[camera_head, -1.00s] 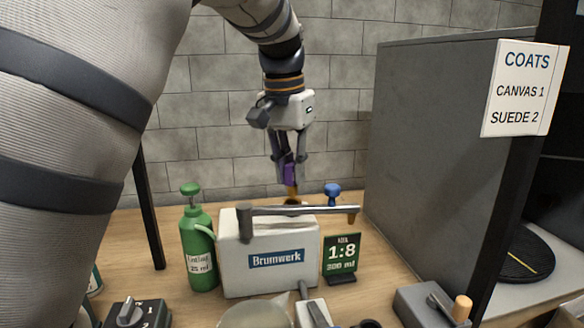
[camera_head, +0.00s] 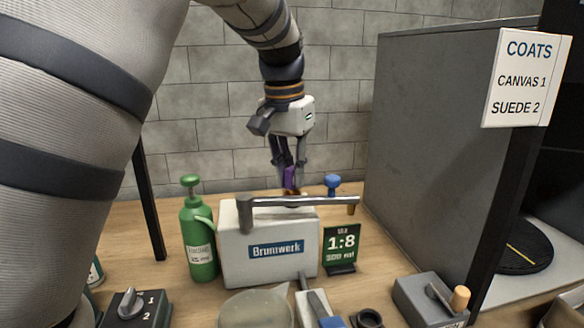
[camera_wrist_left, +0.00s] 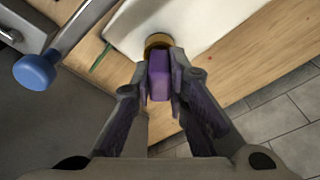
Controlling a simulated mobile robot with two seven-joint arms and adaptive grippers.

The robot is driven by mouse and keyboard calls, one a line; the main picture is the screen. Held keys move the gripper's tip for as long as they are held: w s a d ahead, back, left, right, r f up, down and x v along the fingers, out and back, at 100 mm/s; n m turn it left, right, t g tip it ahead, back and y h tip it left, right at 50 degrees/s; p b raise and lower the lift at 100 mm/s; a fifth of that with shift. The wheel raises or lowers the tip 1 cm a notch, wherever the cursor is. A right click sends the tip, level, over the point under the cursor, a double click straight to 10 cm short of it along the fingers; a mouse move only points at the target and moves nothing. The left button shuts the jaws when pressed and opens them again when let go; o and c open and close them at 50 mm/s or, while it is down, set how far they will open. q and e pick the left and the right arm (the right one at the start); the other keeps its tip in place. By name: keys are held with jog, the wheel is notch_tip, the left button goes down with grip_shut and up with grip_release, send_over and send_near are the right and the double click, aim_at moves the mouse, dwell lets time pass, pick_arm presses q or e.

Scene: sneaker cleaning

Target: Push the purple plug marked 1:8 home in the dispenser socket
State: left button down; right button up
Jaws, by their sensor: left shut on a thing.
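The purple plug (camera_head: 291,178) is between the fingers of my left gripper (camera_head: 289,184), which comes down from above behind the white Brumwerk dispenser (camera_head: 240,262). In the left wrist view the plug (camera_wrist_left: 159,78) is gripped between both fingertips (camera_wrist_left: 160,84). Its far end meets a brass-coloured ring (camera_wrist_left: 158,41) at the edge of the white dispenser body (camera_wrist_left: 190,18). How deep the plug sits is hidden, and its 1:8 mark cannot be read. My right gripper is not in view.
A metal spout arm (camera_head: 300,201) crosses the dispenser's top. A blue knob (camera_head: 333,184) stands to its right, behind a green 1:8 sign (camera_head: 341,246). A green bottle (camera_head: 200,243) stands left. A grey cabinet (camera_head: 435,150) bounds the right.

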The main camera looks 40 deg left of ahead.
pick_arm(q)
jog(key=shift+f, duration=0.3)
jog(key=c, duration=1.5)
grip_release()
jog(key=shift+r, duration=0.1)
jog(key=r, duration=0.4)
jog(key=s+r, duration=0.1)
jog(key=r, duration=0.2)
jog(key=s+r, duration=0.1)
jog(key=r, duration=0.3)
jog(key=shift+d+r, duration=0.15)
jog(key=shift+r, duration=0.2)
